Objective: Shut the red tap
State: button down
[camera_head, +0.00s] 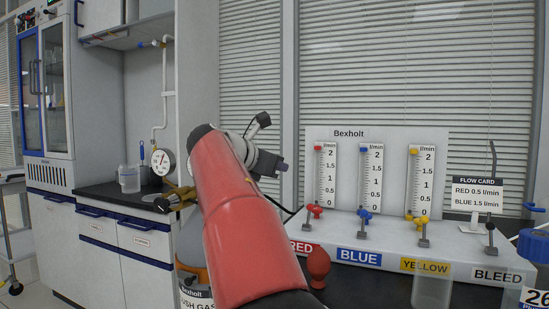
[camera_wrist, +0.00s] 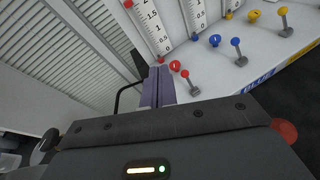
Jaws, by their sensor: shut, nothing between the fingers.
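The white Bexholt flow panel (camera_head: 390,146) stands on the bench. At its red station are a red round knob (camera_wrist: 175,66) and beside it a red-balled lever (camera_wrist: 186,74) on a grey base (camera_wrist: 195,90). In the head view the red knob (camera_head: 316,210) sits above the RED label (camera_head: 301,247), which my arm partly covers. My gripper's two purple-grey fingers (camera_wrist: 158,88) are together and empty, just left of the red knob and lever in the wrist view. I cannot tell whether they touch anything.
Blue fittings (camera_head: 364,215) and yellow fittings (camera_head: 423,222) stand right of the red ones. A flow card (camera_head: 478,192) reads RED 0.5, BLUE 1.5 l/min. A red bulb (camera_head: 317,262) and a clear beaker (camera_head: 432,287) stand in front. A gauge (camera_head: 163,161) is at left.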

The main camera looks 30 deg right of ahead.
jog(key=shift+w+a+r, duration=0.1)
jog(key=shift+a+r, duration=0.05)
jog(key=shift+r, duration=0.35)
jog(key=shift+a+r, duration=0.15)
jog(key=shift+r, duration=0.35)
